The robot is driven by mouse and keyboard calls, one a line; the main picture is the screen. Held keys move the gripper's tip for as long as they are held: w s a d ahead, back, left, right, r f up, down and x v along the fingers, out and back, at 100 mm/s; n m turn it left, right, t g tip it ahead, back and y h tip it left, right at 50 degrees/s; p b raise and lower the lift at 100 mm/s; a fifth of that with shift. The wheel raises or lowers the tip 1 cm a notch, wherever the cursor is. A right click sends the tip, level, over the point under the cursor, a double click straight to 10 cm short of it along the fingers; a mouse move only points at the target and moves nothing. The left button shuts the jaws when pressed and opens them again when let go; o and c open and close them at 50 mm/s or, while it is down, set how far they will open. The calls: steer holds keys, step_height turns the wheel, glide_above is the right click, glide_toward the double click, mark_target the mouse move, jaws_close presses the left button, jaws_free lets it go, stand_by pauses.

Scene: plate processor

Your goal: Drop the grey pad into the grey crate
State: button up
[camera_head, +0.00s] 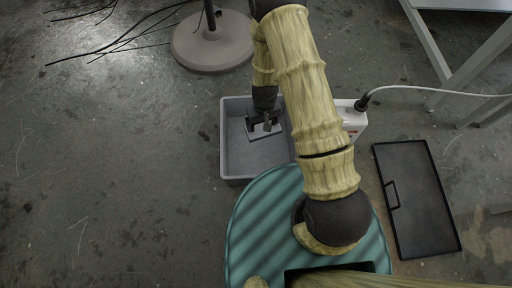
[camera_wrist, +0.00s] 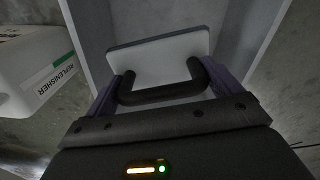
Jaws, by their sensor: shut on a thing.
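The grey crate (camera_head: 226,150) stands open on the floor, left of my arm; its wall (camera_wrist: 95,35) also shows in the wrist view. My gripper (camera_head: 266,123) points down over the crate's interior. In the wrist view my gripper (camera_wrist: 166,86) is shut on the black handle of the grey pad (camera_wrist: 155,60), one finger at each end of the handle. The pad has a pale face and a dark grey edge. It lies within the crate's outline, and only a small part of the pad (camera_head: 259,134) shows in the head view. Its height above the crate floor is unclear.
A white replenisher bottle (camera_wrist: 38,72) stands right of the crate in the head view, partly behind my arm. A black tray (camera_head: 418,200) lies on the floor at right. A round stand base (camera_head: 212,48) and cables are at the back. The left floor is clear.

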steer(key=shift+f+b, duration=0.8)
steer(key=shift+f, duration=0.35)
steer(key=o, duration=0.6)
steer(key=shift+r, duration=0.15)
step_height(320, 180, up, 17)
steer(key=p, duration=0.9)
steer(key=shift+r, duration=0.1)
